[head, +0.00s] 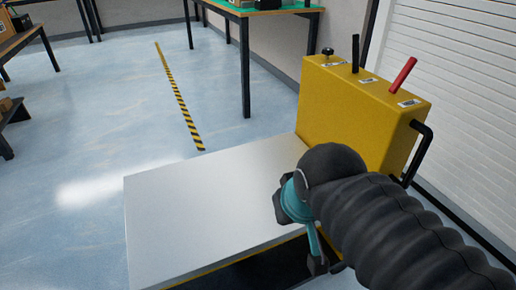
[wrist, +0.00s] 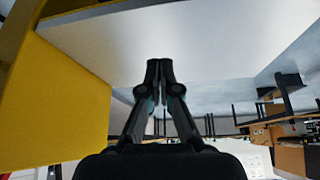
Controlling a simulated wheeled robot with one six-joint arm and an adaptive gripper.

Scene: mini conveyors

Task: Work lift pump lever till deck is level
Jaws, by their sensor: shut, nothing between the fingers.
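A yellow lift housing (head: 352,118) stands at the right in the head view. On its top are a black knob (head: 327,52), an upright black lever (head: 355,54) and a tilted red lever (head: 403,75). Their labels are too small to read. The flat silver deck (head: 200,200) extends left and forward from the housing; I cannot tell whether it is level. My gripper (head: 296,205) is over the deck's right part in this view, below and apart from the levers. In the wrist view its fingertips (wrist: 159,66) meet, empty, with the deck (wrist: 200,40) and yellow housing (wrist: 60,110) beyond.
A black bent handle (head: 425,150) sticks out from the housing's right side, close to my arm. A white shutter wall (head: 450,110) is behind it. A table (head: 265,12) stands at the back. The floor left of the deck is open, with a yellow-black strip (head: 180,95).

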